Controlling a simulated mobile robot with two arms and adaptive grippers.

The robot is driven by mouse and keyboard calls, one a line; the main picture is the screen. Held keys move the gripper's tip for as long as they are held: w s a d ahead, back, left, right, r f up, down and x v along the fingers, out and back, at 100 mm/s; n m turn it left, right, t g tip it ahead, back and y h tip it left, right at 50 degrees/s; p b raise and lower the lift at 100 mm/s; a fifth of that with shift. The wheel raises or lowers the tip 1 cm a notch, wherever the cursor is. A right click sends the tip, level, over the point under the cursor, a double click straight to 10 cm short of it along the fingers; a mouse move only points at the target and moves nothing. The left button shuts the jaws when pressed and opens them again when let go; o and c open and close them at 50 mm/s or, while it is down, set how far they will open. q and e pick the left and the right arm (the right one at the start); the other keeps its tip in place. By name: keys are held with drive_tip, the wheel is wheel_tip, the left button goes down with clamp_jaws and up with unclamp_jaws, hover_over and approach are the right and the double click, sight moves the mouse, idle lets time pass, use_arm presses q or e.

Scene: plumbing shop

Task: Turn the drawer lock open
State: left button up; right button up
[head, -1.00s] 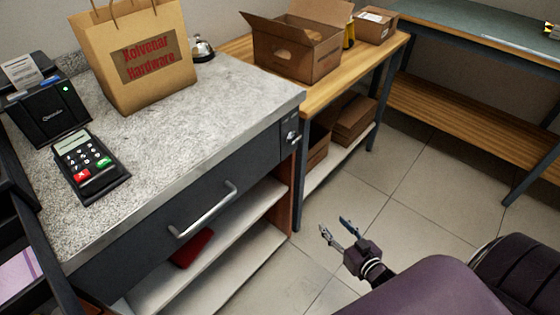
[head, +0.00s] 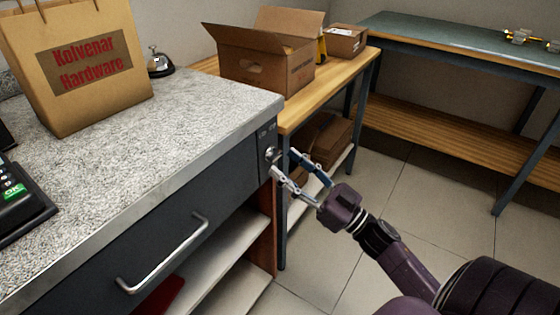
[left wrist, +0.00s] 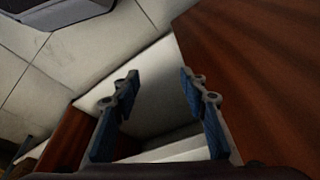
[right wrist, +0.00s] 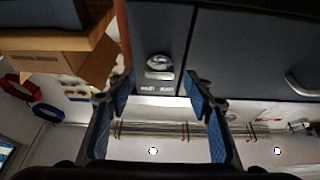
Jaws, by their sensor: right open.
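The drawer lock (head: 270,153) is a small silver knob on a dark panel at the right end of the counter front. In the right wrist view the lock (right wrist: 159,66) shows between and beyond the fingertips, with small lettering beside it. The dark drawer (head: 190,225) is shut and has a silver bar handle (head: 165,255). My right gripper (head: 283,162) is open and empty, its fingers pointing at the lock. Whether a fingertip touches the lock cannot be told. My left gripper (left wrist: 160,77) is open and empty among reddish-brown and pale panels; it is out of the head view.
The speckled countertop (head: 130,165) overhangs the drawer front. On it stand a paper bag (head: 85,65), a bell (head: 159,62) and a card terminal (head: 20,195). A wooden table (head: 300,112) with an open carton (head: 265,65) stands close beyond the lock. Tiled floor (head: 410,210) is clear at right.

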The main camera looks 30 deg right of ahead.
drive_tip(key=shift+x, duration=1.4)
drive_tip(key=shift+f, duration=0.1)
drive_tip(key=c, duration=1.2)
